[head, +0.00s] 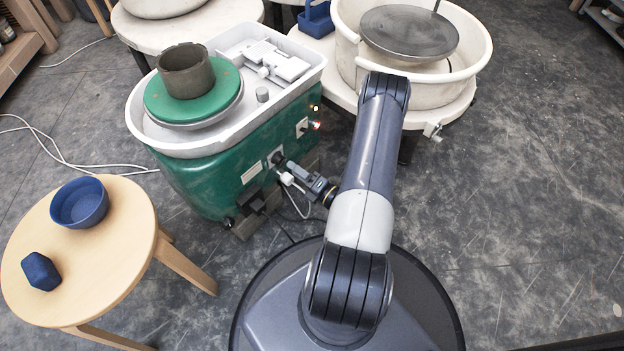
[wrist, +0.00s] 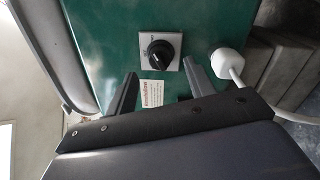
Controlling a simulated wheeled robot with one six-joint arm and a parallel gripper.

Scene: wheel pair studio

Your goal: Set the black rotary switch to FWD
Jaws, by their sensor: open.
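The black rotary switch (wrist: 160,54) sits on a pale square plate on the green side of the pottery wheel housing (wrist: 115,35). A small light mark shows on its knob; I cannot read any lettering on the plate. In the head view the switch (head: 277,157) is small, on the front of the green wheel (head: 205,175). My gripper (wrist: 160,67) is open, its two fingers apart on either side of the knob in the wrist view. No contact is visible. In the head view my gripper (head: 291,174) is close to the panel, just in front of the switch.
A white plug (wrist: 228,62) with a cable sits beside the switch, near the right finger. A printed label (wrist: 152,93) is on the panel. A lit red lamp (head: 316,126) is further right. A stool (head: 110,262) with a blue bowl (head: 80,203) stands left.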

